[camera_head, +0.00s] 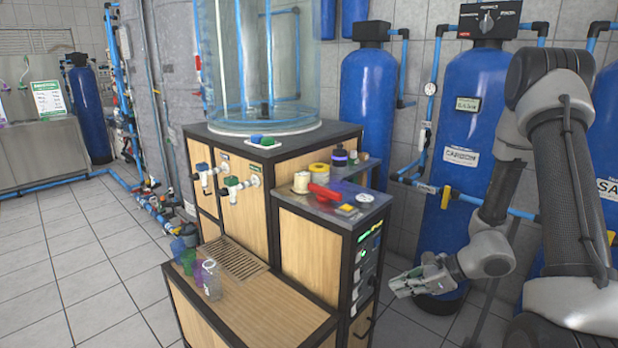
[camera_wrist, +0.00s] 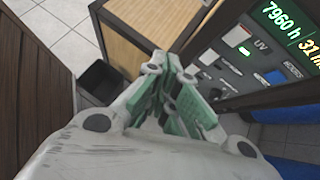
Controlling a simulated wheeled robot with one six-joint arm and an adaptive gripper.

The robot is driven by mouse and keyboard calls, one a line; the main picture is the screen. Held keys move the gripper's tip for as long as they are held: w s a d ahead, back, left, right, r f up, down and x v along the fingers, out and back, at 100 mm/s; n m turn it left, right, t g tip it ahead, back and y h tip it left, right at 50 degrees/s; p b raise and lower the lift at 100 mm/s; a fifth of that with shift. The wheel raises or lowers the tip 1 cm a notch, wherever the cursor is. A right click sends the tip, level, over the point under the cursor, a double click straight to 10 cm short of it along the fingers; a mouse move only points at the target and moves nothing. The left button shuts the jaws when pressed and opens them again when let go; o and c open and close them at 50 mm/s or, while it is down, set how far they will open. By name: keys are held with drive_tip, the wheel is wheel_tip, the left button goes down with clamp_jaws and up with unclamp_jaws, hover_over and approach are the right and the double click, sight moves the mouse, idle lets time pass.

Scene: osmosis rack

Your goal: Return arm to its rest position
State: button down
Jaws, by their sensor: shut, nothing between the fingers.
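My arm (camera_head: 565,160) is bent at the right of the head view, its forearm hanging down in front of the blue tanks. My gripper (camera_head: 408,284) is at its lower end, to the right of the wooden cabinet's control panel and apart from it. In the wrist view my gripper (camera_wrist: 172,98) has its green-padded fingers together with nothing between them. The control panel (camera_wrist: 250,55) with a lit display lies beyond the fingers at the upper right.
The wooden cabinet (camera_head: 240,300) carries a clear tank (camera_head: 268,60), taps and several bottles. Blue tanks (camera_head: 468,150) stand along the wall behind my arm. A dark bin (camera_wrist: 100,82) shows in the wrist view. Tiled floor (camera_head: 75,265) is free at the left.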

drive_tip(key=s+d+r+n+g+h, duration=0.2)
drive_tip(key=s+d+r+n+g, duration=0.1)
drive_tip(key=s+r+n, duration=0.45)
drive_tip(key=s+d+r+n+g+h, duration=0.2)
drive_tip(key=s+d+r+n+g, duration=0.1)
drive_tip(key=s+r+n, duration=0.45)
drive_tip(key=s+d+r+n+t+h, duration=0.1)
drive_tip(key=s+r+n+t+h, duration=0.1)
drive_tip(key=r, duration=0.6)
drive_tip(key=s+d+r+n+t+h, duration=0.2)
drive_tip(key=s+r+n+t+h, duration=0.1)
drive_tip(key=r, duration=0.5)
drive_tip(key=shift+s+d+r+n+t, duration=0.25)
drive_tip(key=shift+s+n+t, duration=0.3)
drive_tip(key=shift+n, duration=0.55)
drive_tip(key=shift+w, duration=0.1)
